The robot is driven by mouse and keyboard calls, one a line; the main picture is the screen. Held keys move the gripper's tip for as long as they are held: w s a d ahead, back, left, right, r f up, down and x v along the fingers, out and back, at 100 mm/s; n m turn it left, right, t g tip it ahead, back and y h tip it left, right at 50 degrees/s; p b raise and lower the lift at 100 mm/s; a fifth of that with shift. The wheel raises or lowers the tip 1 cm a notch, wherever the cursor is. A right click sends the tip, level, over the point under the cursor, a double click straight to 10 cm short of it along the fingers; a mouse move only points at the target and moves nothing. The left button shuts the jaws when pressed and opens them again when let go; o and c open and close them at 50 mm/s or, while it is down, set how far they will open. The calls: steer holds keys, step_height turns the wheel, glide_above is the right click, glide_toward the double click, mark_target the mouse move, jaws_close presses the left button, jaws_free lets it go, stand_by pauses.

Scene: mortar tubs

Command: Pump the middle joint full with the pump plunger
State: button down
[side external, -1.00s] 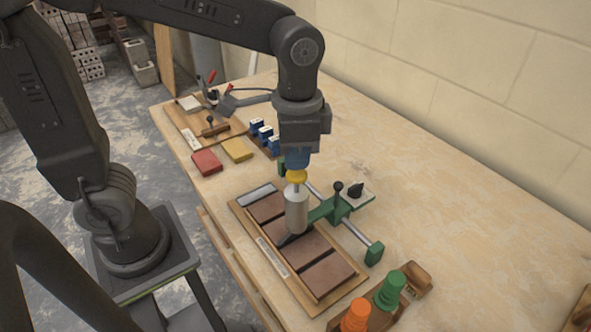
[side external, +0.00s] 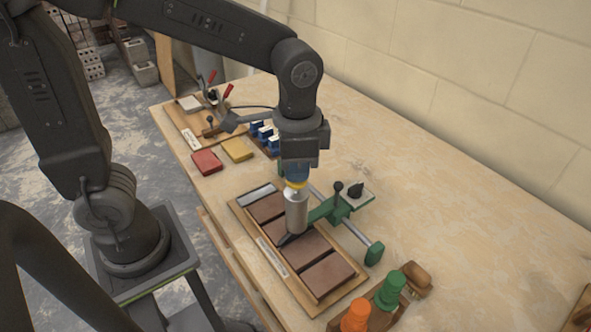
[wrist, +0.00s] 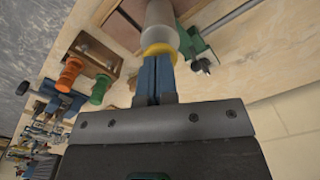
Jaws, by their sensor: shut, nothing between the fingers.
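The pump is a pale grey cylinder (side external: 297,213) standing upright in a green carriage (side external: 322,211), with a dark nozzle (side external: 286,239) at its foot over the brick panel. Its yellow plunger (side external: 296,184) sits low, close to the cylinder top; it also shows in the wrist view (wrist: 159,50). My gripper (side external: 296,176) is shut and empty, its blue fingertips directly on or just over the plunger. The brown bricks (side external: 328,274) lie in a wooden frame (side external: 342,298) with dark joints between them. The nozzle hides part of the joint under it, so its fill cannot be seen.
A rail (side external: 355,232) with a green end block (side external: 374,254) runs beside the panel. Red (side external: 206,162) and yellow (side external: 238,149) blocks lie behind. The right side of the bench is clear.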

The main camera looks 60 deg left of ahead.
steer(key=shift+r, duration=1.2)
steer(key=shift+f, duration=0.2)
steer(key=shift+f, duration=1)
steer(key=shift+r, duration=1.2)
step_height(320, 180, up, 7)
stand_by(0.4)
